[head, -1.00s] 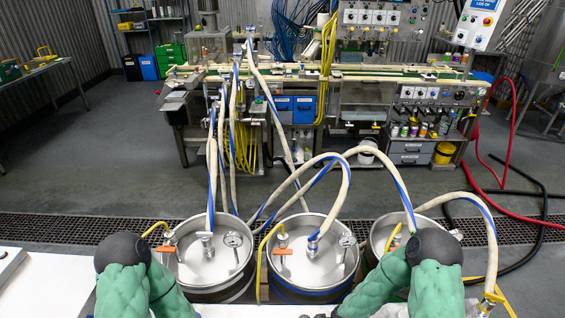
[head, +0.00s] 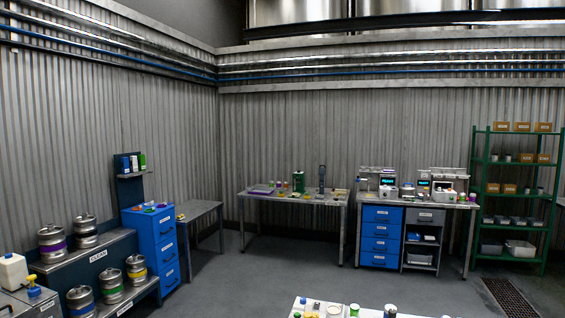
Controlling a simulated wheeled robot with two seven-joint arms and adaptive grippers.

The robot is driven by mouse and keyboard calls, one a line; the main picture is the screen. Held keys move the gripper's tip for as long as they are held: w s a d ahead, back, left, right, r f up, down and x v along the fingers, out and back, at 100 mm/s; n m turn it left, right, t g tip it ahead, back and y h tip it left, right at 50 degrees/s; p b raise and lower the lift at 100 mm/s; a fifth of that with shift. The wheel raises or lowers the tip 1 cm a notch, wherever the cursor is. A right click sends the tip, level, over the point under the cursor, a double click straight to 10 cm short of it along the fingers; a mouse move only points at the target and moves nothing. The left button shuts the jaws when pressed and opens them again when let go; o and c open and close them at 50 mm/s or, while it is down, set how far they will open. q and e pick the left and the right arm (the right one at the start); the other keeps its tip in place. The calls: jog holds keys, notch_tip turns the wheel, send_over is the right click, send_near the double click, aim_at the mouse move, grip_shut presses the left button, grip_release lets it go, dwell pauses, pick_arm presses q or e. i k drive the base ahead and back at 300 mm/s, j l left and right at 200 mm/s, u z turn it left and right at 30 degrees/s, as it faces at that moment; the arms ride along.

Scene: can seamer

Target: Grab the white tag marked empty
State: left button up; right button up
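I cannot make out a white tag marked empty in the head view. A white label reading "CLEAN" (head: 98,255) is on the dark keg rack (head: 70,266) at the left. Several steel kegs stand on this rack, among them one with a purple band (head: 52,243) and one with a yellow band (head: 137,271). Neither of my grippers is in view.
A blue drawer cabinet (head: 152,252) and a small grey table (head: 199,213) stand beside the rack. Two workbenches with small items line the back wall, with a green shelf (head: 481,188) at right. A white-topped table (head: 341,306) shows at the bottom. The middle floor is clear.

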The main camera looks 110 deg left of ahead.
aim_at(133, 168)
jog(key=k+u, duration=0.25)
jog(key=u, duration=0.15)
jog(key=k+j+u, duration=0.15)
jog(key=u, duration=0.25)
jog(key=k+u, duration=0.1)
jog(key=u, duration=2.1)
jog(key=i+j+u, duration=0.1)
jog(key=u, duration=0.3)
jog(key=i+u, duration=0.25)
jog(key=u, duration=0.15)
jog(key=i+u, duration=0.2)
jog(key=u, duration=0.2)
jog(key=i+u, duration=0.2)
jog(key=u, duration=0.2)
jog(key=i, duration=2.3)
jog(key=i+z, duration=0.1)
jog(key=i, duration=2.15)
jog(key=i+l+u, duration=0.15)
jog(key=u, duration=0.25)
jog(key=i+l+u, duration=0.2)
jog(key=u, duration=0.2)
jog(key=i+l+u, duration=0.15)
jog(key=u, duration=0.2)
jog(key=l, duration=0.1)
